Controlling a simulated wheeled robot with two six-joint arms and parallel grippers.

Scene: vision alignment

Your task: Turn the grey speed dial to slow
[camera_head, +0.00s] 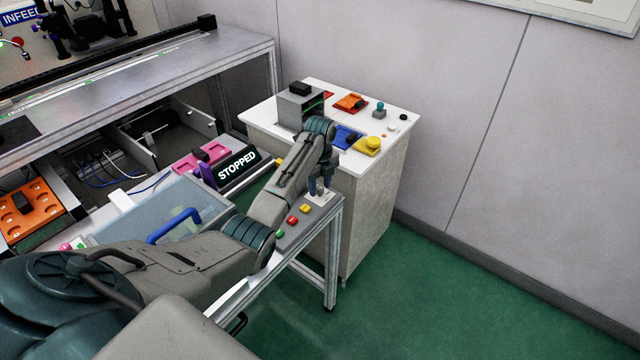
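My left arm reaches in from the lower left, and its gripper (320,190) points down at the right end of the grey control strip (290,243). The fingertips are at a small pale plate (325,199) there, just beyond the yellow button. The grey speed dial cannot be made out; the gripper covers that spot. The fingers are too small to tell whether they are open, shut or touching anything. My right gripper is not in view.
Green (280,233), red (292,221) and yellow (305,208) buttons line the strip. A display (237,165) reads STOPPED. A blue handle (174,226) stands up from the clear cover. Behind, a white-topped cabinet (300,150) carries several coloured parts. Green floor lies open at right.

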